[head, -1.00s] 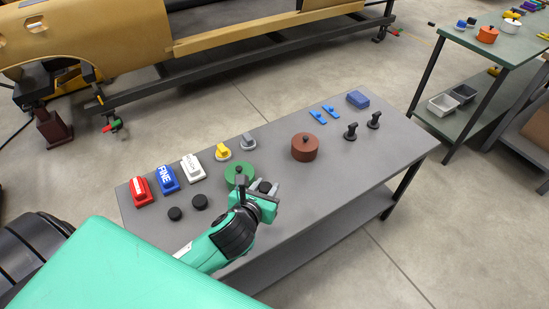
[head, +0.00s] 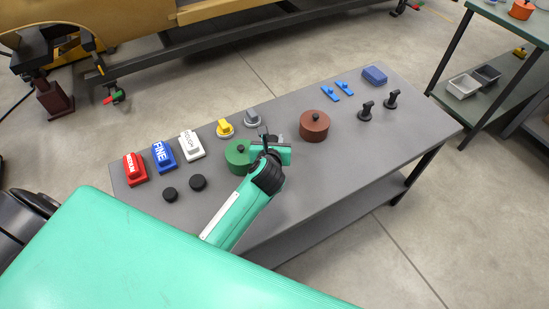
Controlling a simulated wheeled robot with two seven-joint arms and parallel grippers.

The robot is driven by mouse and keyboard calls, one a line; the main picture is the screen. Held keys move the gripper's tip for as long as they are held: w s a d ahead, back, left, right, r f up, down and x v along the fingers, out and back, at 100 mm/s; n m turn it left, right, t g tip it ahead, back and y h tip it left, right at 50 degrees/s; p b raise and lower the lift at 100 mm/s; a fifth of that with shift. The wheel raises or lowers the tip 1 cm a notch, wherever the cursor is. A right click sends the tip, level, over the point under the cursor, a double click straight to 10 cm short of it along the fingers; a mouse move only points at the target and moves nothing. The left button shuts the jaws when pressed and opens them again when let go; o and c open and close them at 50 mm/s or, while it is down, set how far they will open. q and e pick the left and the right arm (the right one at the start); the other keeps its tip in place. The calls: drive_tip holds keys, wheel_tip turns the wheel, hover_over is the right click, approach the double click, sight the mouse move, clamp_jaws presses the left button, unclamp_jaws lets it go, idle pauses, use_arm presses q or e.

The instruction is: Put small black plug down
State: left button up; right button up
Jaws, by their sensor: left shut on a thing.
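My left gripper (head: 270,137) is over the grey table (head: 330,165), between the green lidded pot (head: 238,157) and the brown lidded pot (head: 314,126). It is shut on a small black plug, which is now mostly hidden by the gripper and wrist. I cannot tell whether the plug touches the table top. Two similar round black plugs, a left one (head: 170,194) and a right one (head: 198,182), lie on the table in front of the coloured blocks. My right gripper is not in view.
Red (head: 135,168), blue (head: 164,157) and white (head: 191,145) blocks stand at the left. Yellow (head: 224,128) and grey (head: 252,117) knobbed pieces sit behind the green pot. Blue handles, a blue box (head: 374,75) and two black upright pieces are at the right. The front middle of the table is clear.

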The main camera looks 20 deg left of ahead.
use_arm(q)
wheel_tip(320, 180, down, 5)
drive_tip(key=shift+r, duration=0.1)
wheel_tip(320, 180, down, 4)
drive_tip(key=shift+b, duration=0.55)
drive_tip(key=shift+f, duration=0.3)
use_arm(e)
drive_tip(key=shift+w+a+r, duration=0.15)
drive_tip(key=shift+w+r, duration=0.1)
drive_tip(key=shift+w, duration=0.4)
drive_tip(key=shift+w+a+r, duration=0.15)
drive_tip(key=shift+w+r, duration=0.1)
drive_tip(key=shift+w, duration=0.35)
use_arm(q)
drive_tip(key=shift+f, duration=0.15)
drive_tip(key=o, duration=0.9)
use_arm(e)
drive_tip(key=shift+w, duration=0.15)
use_arm(q)
drive_tip(key=shift+o, duration=0.2)
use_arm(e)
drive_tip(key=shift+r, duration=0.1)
